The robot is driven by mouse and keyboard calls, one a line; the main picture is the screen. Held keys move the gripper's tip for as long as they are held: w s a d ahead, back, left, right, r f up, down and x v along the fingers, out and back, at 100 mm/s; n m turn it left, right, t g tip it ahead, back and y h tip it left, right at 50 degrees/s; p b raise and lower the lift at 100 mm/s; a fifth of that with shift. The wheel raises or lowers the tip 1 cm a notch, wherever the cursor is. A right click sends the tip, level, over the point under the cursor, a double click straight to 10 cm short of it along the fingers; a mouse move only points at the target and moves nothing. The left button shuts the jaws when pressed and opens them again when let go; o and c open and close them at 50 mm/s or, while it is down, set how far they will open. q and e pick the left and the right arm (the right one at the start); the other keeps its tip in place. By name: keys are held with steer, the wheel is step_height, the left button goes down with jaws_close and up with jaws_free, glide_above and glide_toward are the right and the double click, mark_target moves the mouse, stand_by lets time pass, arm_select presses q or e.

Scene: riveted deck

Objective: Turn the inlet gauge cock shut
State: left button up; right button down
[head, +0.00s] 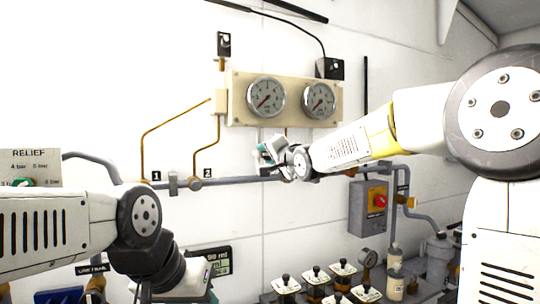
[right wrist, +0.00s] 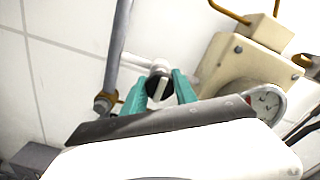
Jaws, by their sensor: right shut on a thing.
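The gauge cock (right wrist: 158,86), a black round body with a pale grey lever, sits on a white fitting beside a grey pipe in the right wrist view. My right gripper (right wrist: 158,90) has its teal fingers on either side of it and is shut on its lever. In the head view my right gripper (head: 266,153) is at the wall below the two gauges and hides the cock. I cannot read an inlet label on it. My left gripper (head: 211,291) is low in the head view, cut off by the bottom edge, so its jaws cannot be judged.
A cream panel (head: 236,107) carries a left gauge (head: 266,97) and a right gauge (head: 319,101). A grey pipe (head: 235,181) runs along the wall below. A RELIEF plate (head: 42,160) is at left.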

steer(key=c, duration=1)
jaws_free()
steer(key=shift+o, duration=0.2)
steer(key=v, duration=0.8)
